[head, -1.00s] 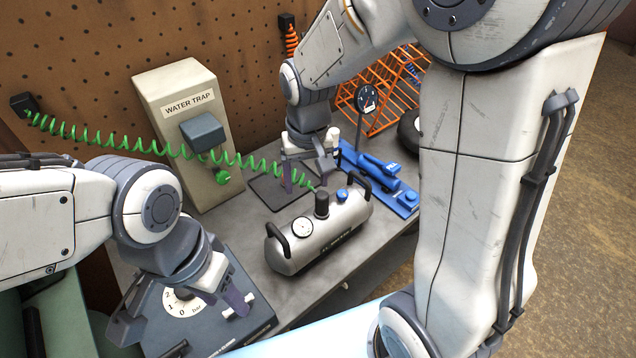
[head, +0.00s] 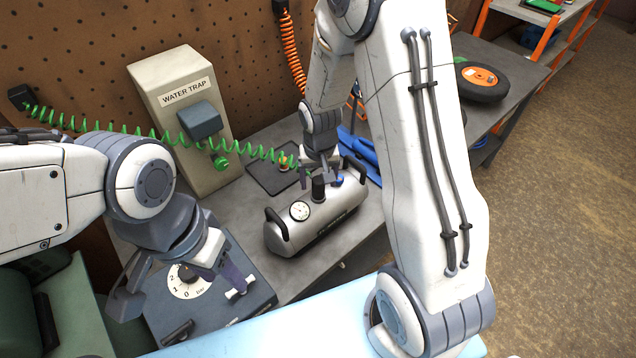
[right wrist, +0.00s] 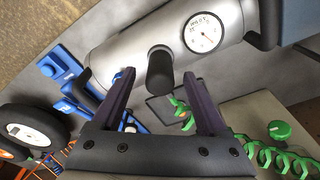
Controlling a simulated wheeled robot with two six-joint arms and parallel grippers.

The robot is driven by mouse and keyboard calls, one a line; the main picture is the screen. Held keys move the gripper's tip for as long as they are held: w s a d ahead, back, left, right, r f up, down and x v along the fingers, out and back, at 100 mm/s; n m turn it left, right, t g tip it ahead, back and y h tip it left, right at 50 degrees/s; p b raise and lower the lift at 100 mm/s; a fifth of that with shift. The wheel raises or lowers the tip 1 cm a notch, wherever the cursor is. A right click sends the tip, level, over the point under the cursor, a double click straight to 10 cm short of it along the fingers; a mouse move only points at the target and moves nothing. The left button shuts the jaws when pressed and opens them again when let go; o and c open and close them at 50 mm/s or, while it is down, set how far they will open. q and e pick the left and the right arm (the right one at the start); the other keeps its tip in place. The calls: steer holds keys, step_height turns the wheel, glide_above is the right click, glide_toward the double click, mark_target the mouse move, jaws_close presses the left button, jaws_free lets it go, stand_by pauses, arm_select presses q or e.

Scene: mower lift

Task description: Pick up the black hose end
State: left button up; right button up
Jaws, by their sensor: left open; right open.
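A short black cylinder (head: 318,190), possibly the black hose end, stands upright on the silver tank (head: 285,240); I cannot see a hose running from it. In the right wrist view the black cylinder (right wrist: 160,72) shows between and just beyond the fingertips, with the tank (right wrist: 125,50) behind it. My right gripper (head: 322,178) is open right at the cylinder, its fingers around or just above it; contact cannot be told. My left gripper (head: 182,290) is open and empty over the dark box with the dial (head: 210,305).
A green coiled hose (head: 120,130) runs from the wall past the water trap (head: 175,110) towards the tank. An orange coiled hose (head: 292,50) hangs behind my right arm. A blue tool (head: 358,150) lies behind the tank. A wheel (head: 482,82) lies at the right.

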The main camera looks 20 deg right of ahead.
steer(key=shift+f, duration=0.3)
steer(key=shift+w, duration=0.1)
jaws_close()
steer(key=shift+r, duration=0.1)
